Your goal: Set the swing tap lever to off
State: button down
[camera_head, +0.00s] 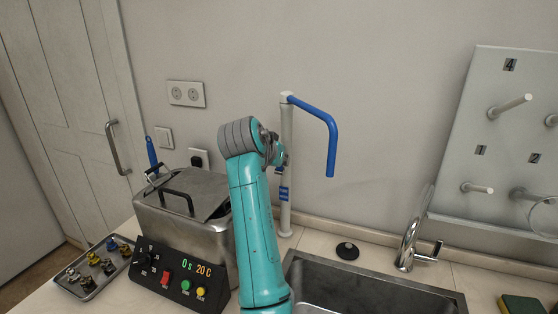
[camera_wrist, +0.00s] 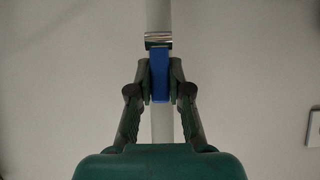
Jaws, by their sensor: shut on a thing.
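The swing tap is a pale upright post (camera_head: 287,135) with a blue bent spout (camera_head: 325,125) at its top, pointing right and down. In the wrist view its lever is a short blue bar (camera_wrist: 159,75) below a chrome collar (camera_wrist: 158,41), in line with the pale post (camera_wrist: 160,124). My gripper (camera_wrist: 160,82) is shut on the blue lever, one finger on each side. In the head view my gripper (camera_head: 279,163) is at the post's middle, and my wrist partly hides the lever. A blue-and-white band (camera_head: 284,194) shows on the post lower down.
A steel bath (camera_head: 185,220) with a control panel (camera_head: 168,277) stands left of my arm. A sink (camera_head: 375,286), a chrome faucet (camera_head: 410,243) and a black stopper (camera_head: 347,251) are on the right. A pegboard (camera_head: 510,140) is on the right wall.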

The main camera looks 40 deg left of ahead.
jog(key=c, duration=1.1)
grip_release()
jog(key=v, duration=1.2)
jog(key=shift+f, duration=0.1)
